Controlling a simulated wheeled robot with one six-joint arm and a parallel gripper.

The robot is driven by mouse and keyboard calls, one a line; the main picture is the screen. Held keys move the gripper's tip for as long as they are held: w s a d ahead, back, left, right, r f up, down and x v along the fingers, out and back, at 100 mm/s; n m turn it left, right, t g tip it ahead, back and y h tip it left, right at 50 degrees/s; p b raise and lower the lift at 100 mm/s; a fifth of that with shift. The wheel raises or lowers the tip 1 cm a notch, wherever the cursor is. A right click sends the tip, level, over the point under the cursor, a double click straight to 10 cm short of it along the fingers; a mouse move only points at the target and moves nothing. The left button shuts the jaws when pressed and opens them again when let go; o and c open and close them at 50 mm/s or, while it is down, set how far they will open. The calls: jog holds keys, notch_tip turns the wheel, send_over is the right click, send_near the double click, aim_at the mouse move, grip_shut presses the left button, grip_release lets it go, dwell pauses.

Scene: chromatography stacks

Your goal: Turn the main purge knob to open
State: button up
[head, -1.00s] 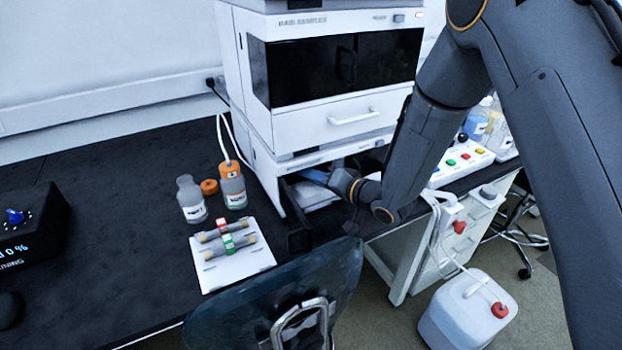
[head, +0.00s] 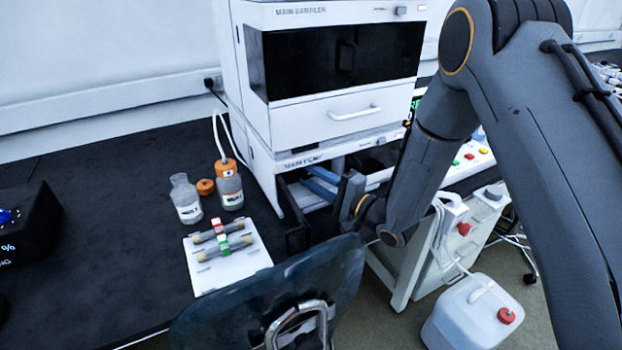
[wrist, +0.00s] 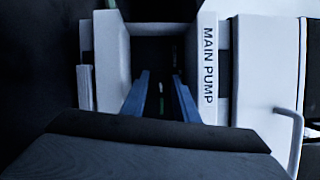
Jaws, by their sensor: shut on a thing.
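The main pump (head: 305,162) is the white lower unit of the stack, with an open, dark front bay; its label also shows in the wrist view (wrist: 209,65). My gripper (head: 308,180) reaches into this bay from the right, below the main sampler. In the wrist view its two blue fingers (wrist: 160,76) point into the dark bay between pale walls. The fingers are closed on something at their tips. The main purge knob itself is not clearly visible, lost in the dark between the fingertips; its turn angle cannot be read.
The main sampler (head: 345,65) sits directly above the pump. Bottles (head: 187,203) and a white tray with columns (head: 228,262) stand on the black bench to the left. A dark chair (head: 275,300) is in front. A white canister (head: 470,310) stands on the floor.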

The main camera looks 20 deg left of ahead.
jog(key=shift+f+m, duration=0.1)
jog(key=shift+m, duration=0.4)
jog(key=shift+y, duration=0.3)
jog(key=shift+w, duration=0.1)
jog(key=o, duration=1)
jog(key=shift+d, duration=0.1)
jog(key=shift+o, duration=0.3)
jog(key=v, duration=0.8)
jog(key=shift+p, duration=0.3)
